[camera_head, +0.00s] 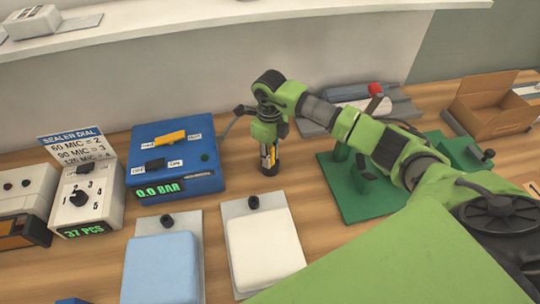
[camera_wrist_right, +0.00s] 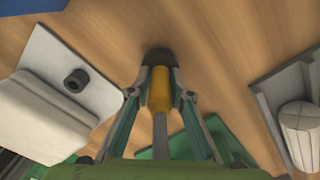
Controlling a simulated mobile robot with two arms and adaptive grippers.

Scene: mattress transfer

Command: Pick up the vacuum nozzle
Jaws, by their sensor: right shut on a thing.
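The vacuum nozzle, a yellow upright cylinder with a black end (camera_head: 269,169), is at mid-table, right of the blue vacuum box (camera_head: 203,181). In the right wrist view, its yellow body (camera_wrist_right: 159,90) is between my two fingers, and its black end points at the wood. My right gripper (camera_head: 268,150) comes down from above and is shut on the nozzle. I cannot tell whether the black end touches the table. A thin grey hose (camera_head: 230,126) rises from the blue box towards the gripper. My left gripper is not in view.
A blue pad (camera_head: 160,270) and a white pad (camera_head: 265,245) lie on grey plates in front. A sealer dial box (camera_head: 90,205) stands left. A green fixture (camera_head: 345,200) and an open cardboard box (camera_head: 490,105) are right. Bare wood surrounds the nozzle.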

